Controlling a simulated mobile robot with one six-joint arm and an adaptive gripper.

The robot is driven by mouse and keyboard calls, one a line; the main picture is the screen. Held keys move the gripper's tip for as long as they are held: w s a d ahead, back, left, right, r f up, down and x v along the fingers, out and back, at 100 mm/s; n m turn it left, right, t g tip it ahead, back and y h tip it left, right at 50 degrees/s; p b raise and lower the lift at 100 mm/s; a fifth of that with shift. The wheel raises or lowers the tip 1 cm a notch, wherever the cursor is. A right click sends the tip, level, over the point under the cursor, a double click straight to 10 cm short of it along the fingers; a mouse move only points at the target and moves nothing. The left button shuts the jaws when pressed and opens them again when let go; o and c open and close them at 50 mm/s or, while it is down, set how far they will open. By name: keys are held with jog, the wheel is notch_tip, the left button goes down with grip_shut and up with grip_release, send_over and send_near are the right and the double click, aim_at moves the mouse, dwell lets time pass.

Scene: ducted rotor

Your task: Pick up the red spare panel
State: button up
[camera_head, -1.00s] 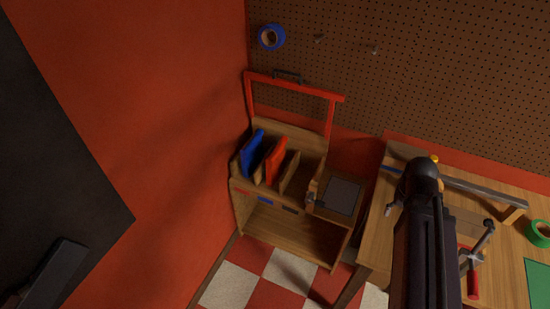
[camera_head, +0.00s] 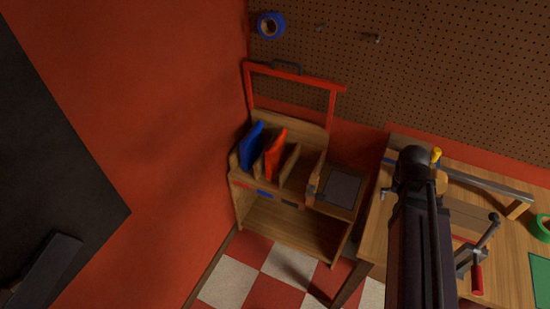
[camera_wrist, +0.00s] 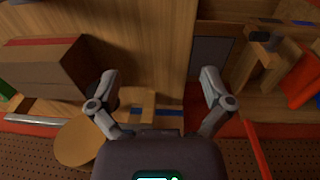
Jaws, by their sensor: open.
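The red spare panel (camera_head: 275,154) stands on edge, slightly tilted, in a slot of the wooden rack on the cart, between a blue panel (camera_head: 252,146) and a wooden divider. In the wrist view the red panel (camera_wrist: 297,84) shows at the right edge, partly cut off. My gripper (camera_wrist: 160,92) is open with nothing between its fingers. In the wrist view it is over the bench edge area, well to the left of the panel. In the head view my arm hides the gripper's fingers.
The wooden cart (camera_head: 285,225) has a red handle frame and a dark pad (camera_head: 341,188) on its side shelf. The workbench (camera_head: 500,225) at right holds a red-handled clamp (camera_head: 477,277) and green tape (camera_head: 541,228). A red wall (camera_head: 165,120) is close left of the cart.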

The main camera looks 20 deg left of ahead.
jog(key=w+a+f+m+t+h+b, duration=0.2)
jog(key=w+a+f+t+b, duration=0.1)
jog(key=w+a+f+b, duration=0.55)
jog(key=m+t+y+b, duration=0.15)
jog(key=t+b, duration=0.85)
jog(key=b, duration=1)
send_near(269, 152)
jog(key=shift+w+d+f+y, duration=0.15)
jog(key=shift+w+d+y, duration=0.1)
jog(key=shift+d+y, duration=0.1)
jog(key=shift+w, duration=0.1)
jog(key=b+x, duration=0.2)
jog(key=x, duration=0.5)
jog(key=shift+w+a+f+b, duration=0.15)
jog(key=shift+b, duration=0.15)
jog(key=shift+w+f, duration=0.1)
jog(key=shift+w, duration=0.5)
